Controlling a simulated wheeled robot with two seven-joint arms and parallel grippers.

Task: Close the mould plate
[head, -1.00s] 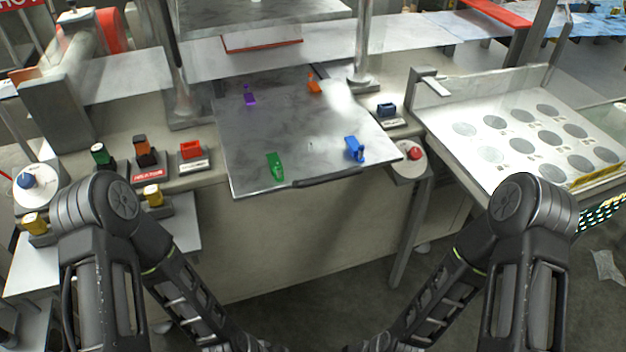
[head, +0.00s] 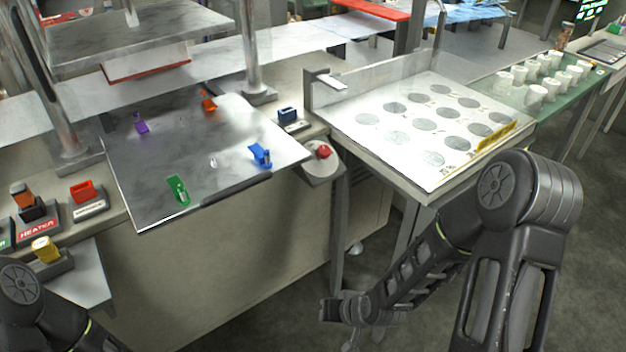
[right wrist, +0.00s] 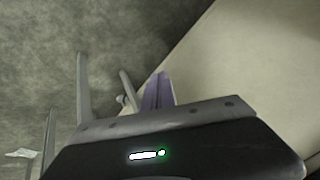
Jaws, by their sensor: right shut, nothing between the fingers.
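A flat grey metal plate (head: 215,115), which looks like the mould plate, lies on the workbench with a dark handle (head: 215,202) along its front edge. Green (head: 178,190), blue (head: 260,155), purple (head: 141,123) and orange (head: 209,101) pieces stand on it, with small pale ones between. My right gripper shows in the right wrist view (right wrist: 158,90), shut and empty, below the bench top beside the pale bench front. In the head view my right arm's end is low in front of the bench, apart from the plate. My left gripper is out of view.
Open floor lies in front.

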